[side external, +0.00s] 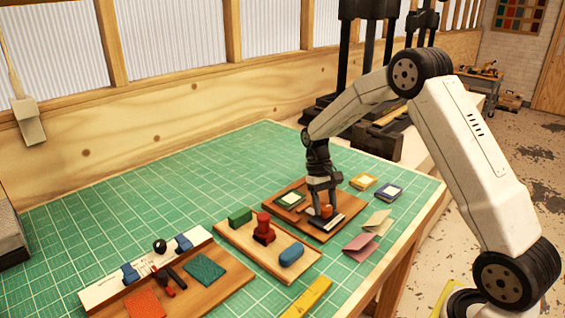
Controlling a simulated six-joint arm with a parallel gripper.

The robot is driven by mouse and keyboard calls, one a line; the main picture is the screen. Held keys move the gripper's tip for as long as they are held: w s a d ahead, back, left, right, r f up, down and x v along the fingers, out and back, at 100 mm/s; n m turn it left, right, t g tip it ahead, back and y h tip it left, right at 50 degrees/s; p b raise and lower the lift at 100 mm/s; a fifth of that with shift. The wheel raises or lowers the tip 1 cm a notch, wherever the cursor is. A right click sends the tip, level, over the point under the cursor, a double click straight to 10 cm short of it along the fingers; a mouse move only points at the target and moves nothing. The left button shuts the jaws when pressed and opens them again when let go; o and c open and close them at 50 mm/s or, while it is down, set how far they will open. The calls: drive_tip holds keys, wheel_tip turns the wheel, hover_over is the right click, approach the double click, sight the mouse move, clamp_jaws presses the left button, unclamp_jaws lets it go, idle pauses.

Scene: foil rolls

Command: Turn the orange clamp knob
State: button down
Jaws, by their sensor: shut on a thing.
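The orange clamp knob (326,211) shows low between the fingers of my gripper (322,208), above a dark flat piece (329,221) on a brown wooden board (294,217). My gripper points straight down and is shut on the knob. The fingers cover part of the knob, so its turn angle cannot be told.
A green framed block (289,200) lies left of my gripper on the same board. A second board holds a red knobbed piece (263,229), a green block (240,216) and a blue block (291,253). Folded cards (362,247) lie right. The green mat is clear at back left.

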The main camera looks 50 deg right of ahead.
drive_tip(key=shift+c, duration=0.7)
unclamp_jaws()
drive_tip(key=shift+r, duration=0.1)
drive_tip(key=v, duration=0.7)
drive_tip(key=shift+w+r, duration=0.15)
drive_tip(key=shift+r, duration=0.15)
drive_tip(key=s+a+f+n+t, duration=0.1)
drive_tip(key=s+a+t, duration=0.1)
drive_tip(key=s+a, duration=0.2)
drive_tip(key=s+a+f+n+t+h, duration=0.1)
drive_tip(key=s+a+f+n+t, duration=0.1)
drive_tip(key=s+a, duration=0.3)
drive_tip(key=s+a+f+n+t, duration=0.1)
drive_tip(key=s+a+t, duration=0.1)
drive_tip(key=s+a, duration=0.2)
drive_tip(key=shift+s+a+f+t+h, duration=0.1)
drive_tip(key=shift+s+a+t+h, duration=0.05)
drive_tip(key=shift+s, duration=0.55)
drive_tip(key=shift+s+a+f+t+h, duration=0.1)
drive_tip(key=shift+s+a+t+h, duration=0.05)
drive_tip(key=shift+s, duration=0.6)
